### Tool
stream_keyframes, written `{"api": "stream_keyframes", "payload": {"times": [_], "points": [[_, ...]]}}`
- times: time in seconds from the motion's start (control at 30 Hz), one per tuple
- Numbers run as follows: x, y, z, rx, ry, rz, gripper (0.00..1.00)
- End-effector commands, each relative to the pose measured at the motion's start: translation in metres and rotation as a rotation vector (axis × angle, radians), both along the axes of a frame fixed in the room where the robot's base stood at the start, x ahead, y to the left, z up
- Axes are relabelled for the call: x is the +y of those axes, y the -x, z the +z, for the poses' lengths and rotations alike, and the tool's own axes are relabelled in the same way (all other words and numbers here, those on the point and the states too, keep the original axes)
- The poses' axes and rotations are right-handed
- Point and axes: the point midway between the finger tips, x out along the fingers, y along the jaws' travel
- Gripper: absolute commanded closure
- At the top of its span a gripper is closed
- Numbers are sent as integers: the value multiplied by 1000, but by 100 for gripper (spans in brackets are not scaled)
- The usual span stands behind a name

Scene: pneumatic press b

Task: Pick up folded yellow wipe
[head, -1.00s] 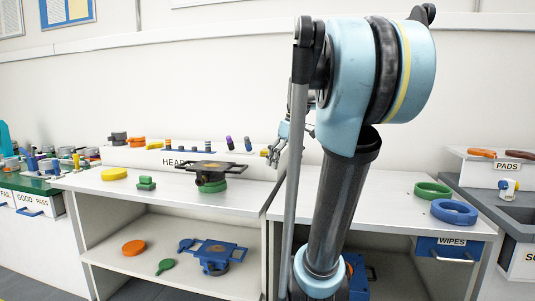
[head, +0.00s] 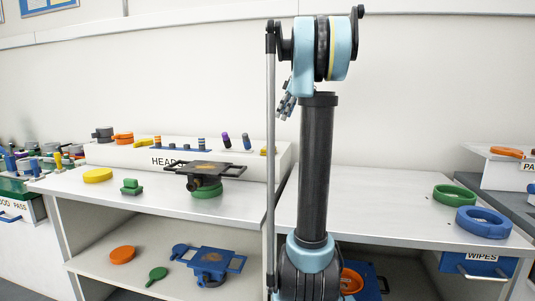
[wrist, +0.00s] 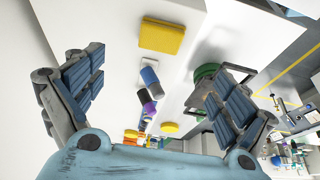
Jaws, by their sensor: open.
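The folded yellow wipe (wrist: 162,37) is a flat yellow block lying on a white surface in the upper middle of the wrist view. In the head view, a small yellow piece (head: 265,151) at the right end of the raised shelf seems to be the same wipe, mostly hidden behind my arm. My gripper (wrist: 153,68) is open and empty, with its two blue-padded fingers spread wide. The wipe appears between and beyond the fingertips in the wrist view, apart from them. In the head view my gripper (head: 287,104) is small, above the shelf's right end.
The raised shelf (head: 165,161) carries several small cylinders beside the wipe. A dark fixture (head: 205,170) on a green ring stands in front of it. Green (head: 454,194) and blue (head: 483,221) rings sit on the right bench, above a blue WIPES drawer (head: 475,264).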

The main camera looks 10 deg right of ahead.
Motion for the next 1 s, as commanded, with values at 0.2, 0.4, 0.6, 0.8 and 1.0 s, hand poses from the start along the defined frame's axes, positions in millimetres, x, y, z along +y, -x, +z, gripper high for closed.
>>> {"api": "stream_keyframes", "payload": {"times": [0.2, 0.4, 0.6, 0.8, 1.0], "points": [[16, -6, -37, 0, 0, 2, 6], [30, -11, -68, 1, 1, 4, 6], [38, -14, -86, 1, 1, 6, 6], [42, -16, -97, 0, 1, 6, 6], [53, -20, -123, 0, 1, 6, 6]]}}
